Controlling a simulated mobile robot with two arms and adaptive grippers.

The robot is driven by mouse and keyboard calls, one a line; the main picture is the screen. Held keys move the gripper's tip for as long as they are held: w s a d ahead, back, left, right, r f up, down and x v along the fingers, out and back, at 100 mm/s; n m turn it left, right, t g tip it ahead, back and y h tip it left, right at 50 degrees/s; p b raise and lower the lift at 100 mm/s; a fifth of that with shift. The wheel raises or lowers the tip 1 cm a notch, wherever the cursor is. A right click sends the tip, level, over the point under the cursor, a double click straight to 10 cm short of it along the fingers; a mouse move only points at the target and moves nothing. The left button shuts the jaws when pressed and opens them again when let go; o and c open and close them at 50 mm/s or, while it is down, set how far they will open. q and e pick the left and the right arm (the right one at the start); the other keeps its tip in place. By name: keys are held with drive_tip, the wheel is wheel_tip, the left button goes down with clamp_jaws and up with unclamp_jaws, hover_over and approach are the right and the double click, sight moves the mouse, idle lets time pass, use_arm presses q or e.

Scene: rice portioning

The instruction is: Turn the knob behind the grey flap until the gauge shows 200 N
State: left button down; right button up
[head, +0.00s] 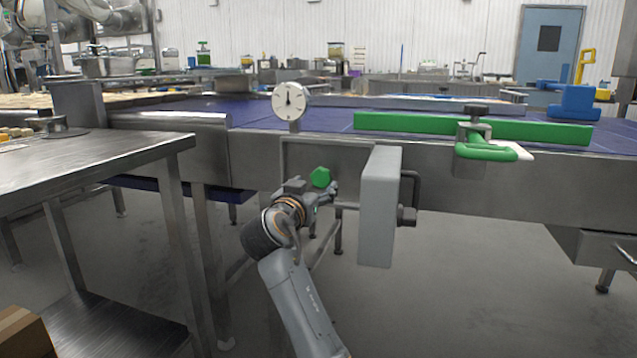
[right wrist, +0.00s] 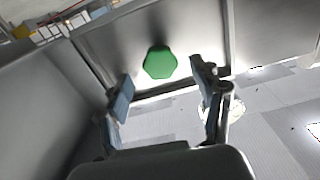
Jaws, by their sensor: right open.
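The green knob (head: 320,177) sits on the metal panel below the conveyor's edge. In the right wrist view the knob (right wrist: 160,62) lies beyond and between my spread fingertips, with no contact visible. The grey flap (head: 380,207) stands swung out to the right of the knob, leaving the knob uncovered. The round white gauge (head: 290,101) stands above the panel; its needle looks roughly upright, and its numbers are too small to read. My right gripper (head: 328,191) is open and empty, close in front of the knob; its fingers also show in the wrist view (right wrist: 164,84). My left gripper is out of view.
A steel table (head: 90,165) stands at the left. A green bar (head: 470,128) and a clamp with a green handle (head: 486,151) are on the conveyor edge at the right. The blue conveyor belt (head: 250,112) runs behind. Floor is free below the flap.

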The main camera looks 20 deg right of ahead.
drive_tip(key=v, duration=0.3)
